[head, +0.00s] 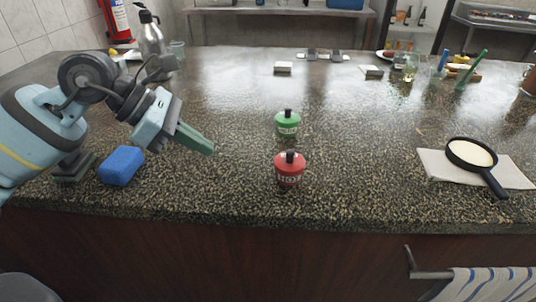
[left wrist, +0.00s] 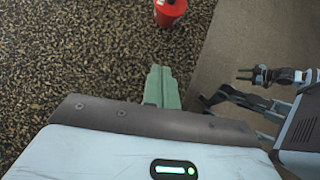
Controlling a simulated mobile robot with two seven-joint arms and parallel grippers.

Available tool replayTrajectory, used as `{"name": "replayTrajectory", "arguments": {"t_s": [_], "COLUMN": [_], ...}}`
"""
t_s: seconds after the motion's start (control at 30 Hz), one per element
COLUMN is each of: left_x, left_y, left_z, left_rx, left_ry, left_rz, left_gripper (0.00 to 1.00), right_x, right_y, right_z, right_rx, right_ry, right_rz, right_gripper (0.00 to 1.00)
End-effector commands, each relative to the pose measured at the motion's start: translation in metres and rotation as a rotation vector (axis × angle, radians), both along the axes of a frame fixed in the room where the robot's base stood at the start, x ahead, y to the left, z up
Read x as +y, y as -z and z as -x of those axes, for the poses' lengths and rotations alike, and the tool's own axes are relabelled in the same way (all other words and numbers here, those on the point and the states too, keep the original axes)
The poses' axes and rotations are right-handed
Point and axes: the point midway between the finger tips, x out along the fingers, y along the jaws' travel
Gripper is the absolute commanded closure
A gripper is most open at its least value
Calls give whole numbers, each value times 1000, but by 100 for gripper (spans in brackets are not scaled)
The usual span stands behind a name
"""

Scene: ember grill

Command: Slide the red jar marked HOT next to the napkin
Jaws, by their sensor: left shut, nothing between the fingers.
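The red jar (head: 289,172) marked HOT stands upright near the counter's front edge, with a black knob on top. Its lower part shows at the top of the left wrist view (left wrist: 170,10). A pale napkin (head: 436,172) lies flat at the right, partly under a black pan. A wide stretch of counter separates jar and napkin. My left gripper (head: 211,151) is shut and empty, left of the red jar and apart from it. Its green fingers (left wrist: 161,88) point toward the jar in the left wrist view. My right gripper is not seen in the head view.
A green jar (head: 287,125) stands just behind the red one. A blue sponge (head: 122,166) lies at the left, below my left arm. The black pan (head: 471,156) has its handle toward the front edge. The counter (head: 365,175) between red jar and napkin is clear.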

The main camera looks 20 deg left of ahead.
Motion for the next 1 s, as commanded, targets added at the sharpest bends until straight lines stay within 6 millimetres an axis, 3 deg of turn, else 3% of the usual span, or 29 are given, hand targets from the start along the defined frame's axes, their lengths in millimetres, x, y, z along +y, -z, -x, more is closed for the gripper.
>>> {"name": "replayTrajectory", "arguments": {"t_s": [0.33, 0.8, 1.0], "left_x": [-12, -65, -88], "left_y": [13, 73, 69], "left_z": [-6, -34, -47], "left_rx": [3, 2, -1], "left_ry": [2, 2, 1], "left_rz": [3, 3, 4], "left_gripper": [100, 100, 100], "right_x": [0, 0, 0], "right_y": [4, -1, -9], "right_z": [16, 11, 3], "right_rx": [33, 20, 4], "right_ry": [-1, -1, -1], "right_rz": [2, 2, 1], "right_gripper": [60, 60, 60]}}
